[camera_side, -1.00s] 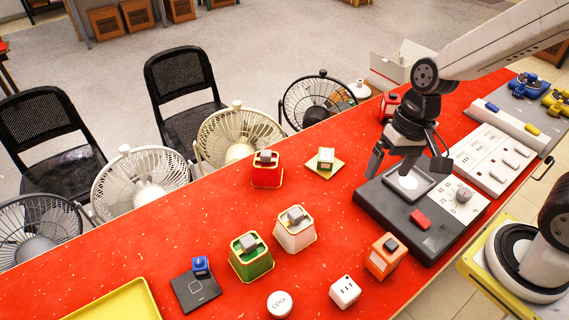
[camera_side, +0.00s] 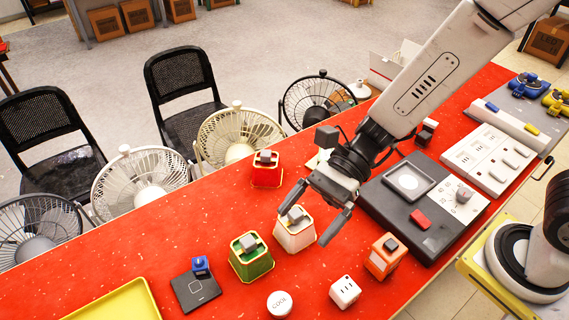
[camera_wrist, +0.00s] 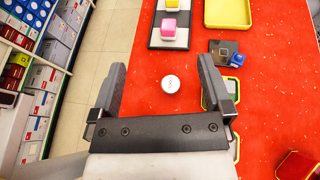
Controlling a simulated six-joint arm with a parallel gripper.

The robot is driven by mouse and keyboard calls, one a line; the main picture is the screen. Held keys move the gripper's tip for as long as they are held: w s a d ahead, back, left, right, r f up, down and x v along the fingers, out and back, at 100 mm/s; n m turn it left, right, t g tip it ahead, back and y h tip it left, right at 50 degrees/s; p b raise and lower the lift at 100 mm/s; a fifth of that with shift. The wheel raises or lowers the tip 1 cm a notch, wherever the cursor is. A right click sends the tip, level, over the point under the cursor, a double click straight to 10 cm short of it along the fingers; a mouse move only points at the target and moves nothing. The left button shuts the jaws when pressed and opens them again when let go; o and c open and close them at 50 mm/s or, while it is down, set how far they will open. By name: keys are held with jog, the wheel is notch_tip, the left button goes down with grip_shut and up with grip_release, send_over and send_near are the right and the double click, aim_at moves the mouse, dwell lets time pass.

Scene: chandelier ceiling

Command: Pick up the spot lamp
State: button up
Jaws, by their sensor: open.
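I cannot tell for certain which thing is the spot lamp. Candidates in the side view are small blocks with grey or dark tops: a white tapered one (camera_side: 296,238), a green one (camera_side: 252,262), a red one (camera_side: 266,172) and an orange one (camera_side: 382,262). My gripper (camera_side: 312,213) is open and empty above the red table. One fingertip overlaps the white block in the side view. In the wrist view, my gripper (camera_wrist: 163,66) has a round white disc (camera_wrist: 170,84) showing between its fingers, well below. The right finger partly hides green-edged things.
A white socket cube (camera_side: 345,291) and the white disc (camera_side: 280,304) stand near the front edge. A yellow tray (camera_side: 120,303) is at left. A dark control panel (camera_side: 385,207) lies right. Fans (camera_side: 238,135) line the back edge.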

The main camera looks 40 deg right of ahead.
send_near(282, 300)
jog(key=x, duration=0.3)
jog(key=shift+a, duration=0.15)
jog(key=shift+x, duration=1.3)
jog(key=shift+s+a, duration=0.1)
jog(key=shift+x, duration=2.45)
jog(key=shift+f, duration=0.1)
jog(key=c, duration=1.2)
